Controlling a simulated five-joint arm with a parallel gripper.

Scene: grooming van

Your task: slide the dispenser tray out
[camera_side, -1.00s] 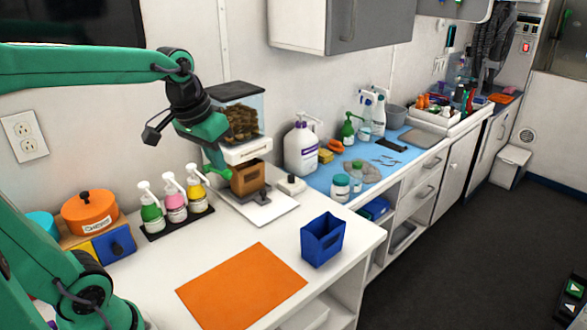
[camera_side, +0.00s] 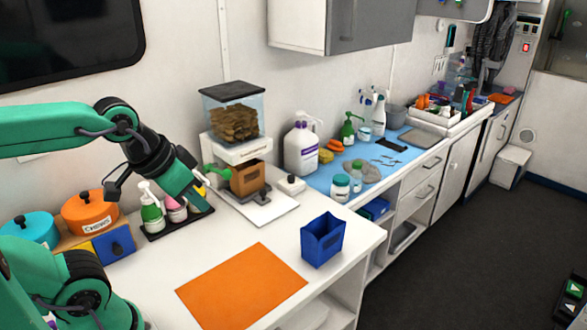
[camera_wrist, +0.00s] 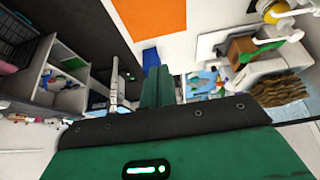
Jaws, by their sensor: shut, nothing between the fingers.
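The dispenser (camera_side: 237,148) stands on a white base at the back of the counter, with a clear bin of brown chews under a black lid. Its brown tray (camera_side: 245,181) sits under the white body, with a grey handle low at its front. A green lever (camera_side: 216,173) sticks out on the left. In the wrist view the tray (camera_wrist: 240,48) and lever (camera_wrist: 264,48) show at upper right. My gripper (camera_side: 196,205) is shut and empty, left of the dispenser and apart from it, in front of the pump bottles. Its green fingers also show in the wrist view (camera_wrist: 157,88).
Pump bottles (camera_side: 152,212) on a black tray are partly hidden behind my gripper. An orange pot (camera_side: 90,214) stands left. An orange mat (camera_side: 241,287) and an open blue bin (camera_side: 322,240) are in front. A small white block (camera_side: 292,185) sits right of the dispenser.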

